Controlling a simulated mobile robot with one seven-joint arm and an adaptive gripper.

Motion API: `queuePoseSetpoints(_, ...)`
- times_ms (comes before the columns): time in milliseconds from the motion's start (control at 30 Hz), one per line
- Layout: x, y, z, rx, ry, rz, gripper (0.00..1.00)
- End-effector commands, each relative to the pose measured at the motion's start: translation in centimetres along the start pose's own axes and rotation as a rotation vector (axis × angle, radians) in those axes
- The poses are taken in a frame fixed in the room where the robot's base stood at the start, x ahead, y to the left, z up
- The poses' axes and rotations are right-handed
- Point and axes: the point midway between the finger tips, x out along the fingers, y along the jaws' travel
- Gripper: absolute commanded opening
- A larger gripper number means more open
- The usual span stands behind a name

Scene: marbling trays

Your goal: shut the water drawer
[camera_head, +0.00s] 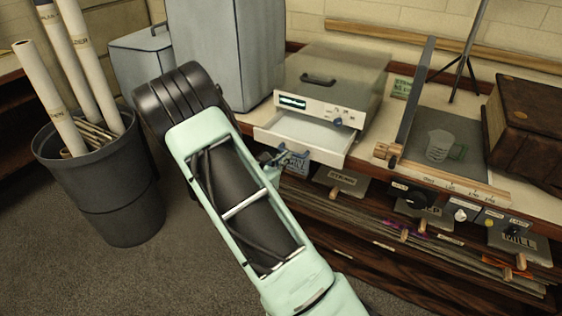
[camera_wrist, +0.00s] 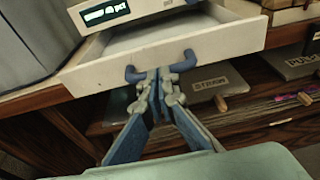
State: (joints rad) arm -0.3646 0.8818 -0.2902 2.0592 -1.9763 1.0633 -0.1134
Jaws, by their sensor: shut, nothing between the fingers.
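The water drawer is a white, shallow, empty-looking drawer that stands out open below a grey device (camera_head: 335,80) with a lit display. Its front (camera_head: 310,146) faces me and carries a blue-grey handle (camera_head: 293,158). In the wrist view the drawer front (camera_wrist: 215,45) spans the upper middle and the handle (camera_wrist: 160,70) sits at its centre. My gripper (camera_wrist: 158,82) is shut and empty, its fingertips at the handle's middle; I cannot tell whether they touch it. In the head view my gripper (camera_head: 272,159) is small and partly hidden behind my arm.
A dark bin (camera_head: 110,190) with rolled paper stands left. A tall grey cabinet (camera_head: 222,50) is beside the device. Right of the drawer are a shallow tray (camera_head: 460,120) with a wooden-ended bar and a brown box (camera_head: 525,130). Labelled plates (camera_head: 341,181) and shelves lie below the worktop.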

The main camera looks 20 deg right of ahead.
Motion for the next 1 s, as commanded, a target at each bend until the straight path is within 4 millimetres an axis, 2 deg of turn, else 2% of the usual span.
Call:
queuePoseSetpoints(333, 0.1, 0.0, 0.0, 0.001, -0.001, -0.001, 0.0)
queuePoseSetpoints(467, 1.2, -0.1, 0.2, 0.003, -0.003, -0.003, 0.0)
queuePoseSetpoints(567, 2.9, -0.1, 0.5, 0.003, -0.003, -0.004, 0.0)
queuePoseSetpoints(1000, 13.3, 0.1, 2.6, 0.002, -0.003, -0.003, 0.0)
